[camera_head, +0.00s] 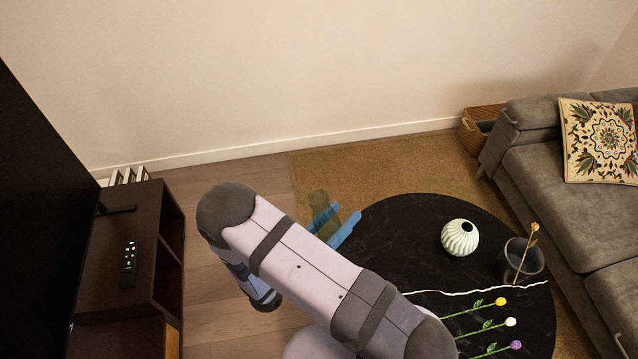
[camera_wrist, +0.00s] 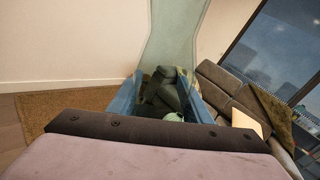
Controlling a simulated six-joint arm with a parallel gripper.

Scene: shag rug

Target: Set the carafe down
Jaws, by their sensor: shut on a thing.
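The carafe (camera_wrist: 172,45) is a clear, greenish vessel. In the wrist view it rises between the blue fingers of my gripper (camera_wrist: 160,97), which are shut on it. In the head view the carafe (camera_head: 319,202) shows small at the tips of my gripper (camera_head: 334,222), partly covered by the fingers. There it appears just left of the far left edge of the round black table (camera_head: 395,225), against the tan rug. Its height above the rug or table is hard to tell. My arm hides the table's near left part.
On the table are a ribbed white vase (camera_head: 460,238), a dark glass pot (camera_head: 520,260) holding a flower, and several flowers lying near the front. The table's back left part is clear. A grey sofa (camera_head: 560,215) is at right, a dark cabinet (camera_head: 140,235) at left.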

